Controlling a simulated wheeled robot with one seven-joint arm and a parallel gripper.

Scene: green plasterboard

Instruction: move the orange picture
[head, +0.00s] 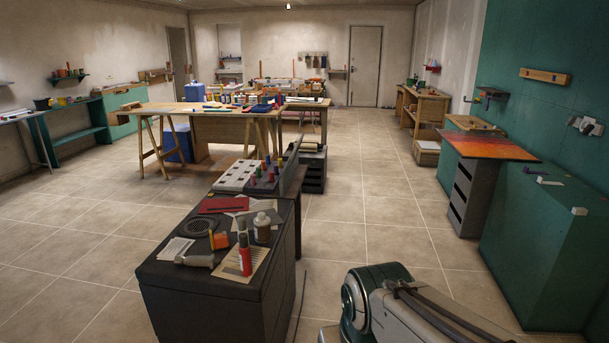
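The orange picture (488,146) is a flat panel with orange and red tones. It lies on top of a grey drawer unit (466,200) at the right, beside the green wall, and its near edge overhangs the unit. Part of my arm shows at the bottom right, well in front of the picture and apart from it. My gripper is not in view.
A dark cabinet (215,300) with bottles, papers and tools stands at the front left. A green block (545,240) stands at the right by the wall. A wooden table (215,127) is farther back. Tiled floor (370,220) is clear between the dark cabinet and the right side.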

